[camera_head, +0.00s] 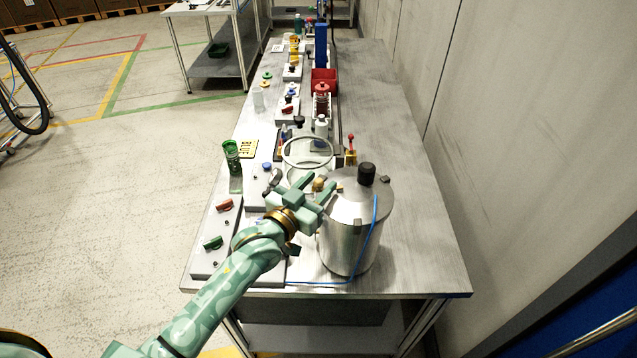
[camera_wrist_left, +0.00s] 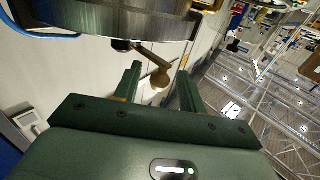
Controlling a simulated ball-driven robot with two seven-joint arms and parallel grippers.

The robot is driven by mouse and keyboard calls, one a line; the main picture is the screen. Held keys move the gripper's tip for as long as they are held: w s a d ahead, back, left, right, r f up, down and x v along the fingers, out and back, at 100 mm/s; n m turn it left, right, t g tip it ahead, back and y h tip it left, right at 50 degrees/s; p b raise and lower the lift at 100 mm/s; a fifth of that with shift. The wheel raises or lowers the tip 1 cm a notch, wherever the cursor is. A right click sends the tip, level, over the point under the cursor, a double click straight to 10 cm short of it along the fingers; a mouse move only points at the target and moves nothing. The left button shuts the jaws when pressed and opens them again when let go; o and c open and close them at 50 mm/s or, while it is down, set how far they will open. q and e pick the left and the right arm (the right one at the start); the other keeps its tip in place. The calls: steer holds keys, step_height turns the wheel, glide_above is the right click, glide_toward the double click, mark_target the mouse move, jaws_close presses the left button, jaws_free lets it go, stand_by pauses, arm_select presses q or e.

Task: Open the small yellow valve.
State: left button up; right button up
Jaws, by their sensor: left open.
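My left gripper (camera_head: 316,187) is open beside the near-left side of the metal drum (camera_head: 352,243). A small yellow-brass valve part (camera_head: 319,184) shows at its fingertips, against the drum. In the left wrist view, the brass valve lever (camera_wrist_left: 160,76) hangs at the end of a short stem below the drum (camera_wrist_left: 112,20). It lies between the two open fingers of my left gripper (camera_wrist_left: 160,73), with gaps visible on both sides. Whether a finger touches it I cannot tell. My right gripper is not in view.
The drum has a black cap (camera_head: 366,174), and a blue hose (camera_head: 374,225) runs down it. A glass vessel (camera_head: 307,150) stands behind my gripper. Panels with a red knob (camera_head: 225,205) and a green knob (camera_head: 213,243) lie left. The table's right side (camera_head: 415,200) is clear.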

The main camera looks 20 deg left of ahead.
arm_select(q)
steer(key=shift+w+d, duration=0.1)
steer(key=shift+w, duration=0.35)
steer(key=shift+s, duration=0.1)
jaws_close()
steer(key=shift+w+a+m+g+h, duration=0.1)
steer(key=shift+w+m+g+h, duration=0.1)
steer(key=shift+m+h, duration=0.3)
steer(key=shift+w+a+m+g+h, duration=0.1)
steer(key=shift+w+m+g+h, duration=0.15)
steer(key=shift+h, duration=0.35)
steer(key=shift+w+m+g+h+b, duration=0.1)
steer(key=shift+m+g+h+b, duration=0.4)
steer(key=shift+h, duration=0.3)
jaws_free()
